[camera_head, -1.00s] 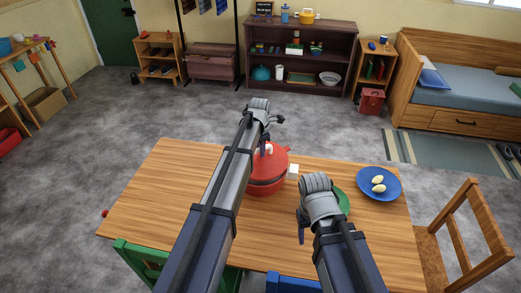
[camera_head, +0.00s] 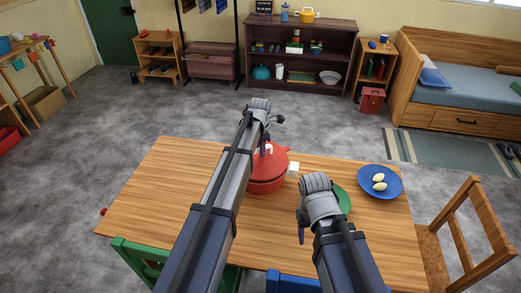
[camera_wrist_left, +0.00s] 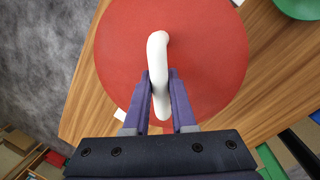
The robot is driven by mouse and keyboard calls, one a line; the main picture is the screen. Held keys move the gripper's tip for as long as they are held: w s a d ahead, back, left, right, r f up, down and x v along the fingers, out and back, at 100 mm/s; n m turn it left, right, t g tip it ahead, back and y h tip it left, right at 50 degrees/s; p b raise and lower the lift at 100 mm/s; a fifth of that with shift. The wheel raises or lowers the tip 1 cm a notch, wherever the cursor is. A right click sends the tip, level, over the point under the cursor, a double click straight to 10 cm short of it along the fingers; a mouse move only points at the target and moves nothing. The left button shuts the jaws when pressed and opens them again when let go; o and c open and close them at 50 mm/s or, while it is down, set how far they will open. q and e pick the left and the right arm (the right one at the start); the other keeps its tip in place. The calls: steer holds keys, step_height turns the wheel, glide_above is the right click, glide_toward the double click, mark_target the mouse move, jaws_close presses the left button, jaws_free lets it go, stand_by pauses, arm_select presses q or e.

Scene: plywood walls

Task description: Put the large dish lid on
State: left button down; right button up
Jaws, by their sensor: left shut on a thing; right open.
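The large red lid (camera_head: 277,163) sits over the red dish (camera_head: 268,187) on the wooden table. The lid also fills much of the left wrist view (camera_wrist_left: 205,60), with its white curved handle (camera_wrist_left: 157,50). My left gripper (camera_wrist_left: 159,100) is shut on the handle, one finger on each side. In the head view my left arm partly hides the lid and dish. The lid looks level and close to the dish rim; I cannot tell if it rests fully on it. My right gripper (camera_head: 301,232) is open and empty over the table, right of the dish.
A white block (camera_head: 293,168) stands just right of the dish. A green plate (camera_head: 343,200) is partly hidden by my right arm. A blue plate (camera_head: 393,193) with two pale egg-shaped things lies at right. The table's left part (camera_head: 160,190) is clear. Chairs stand around.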

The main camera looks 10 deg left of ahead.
arm_select(q)
steer(key=shift+f, duration=0.35)
steer(key=shift+f+b, duration=0.2)
steer(key=shift+b, duration=0.25)
steer(key=shift+f, duration=0.25)
steer(key=shift+f+b, duration=0.3)
steer(key=shift+b, duration=0.25)
stand_by(0.3)
steer(key=c, duration=0.7)
jaws_free()
steer(key=shift+o, duration=0.2)
steer(key=shift+r, duration=0.15)
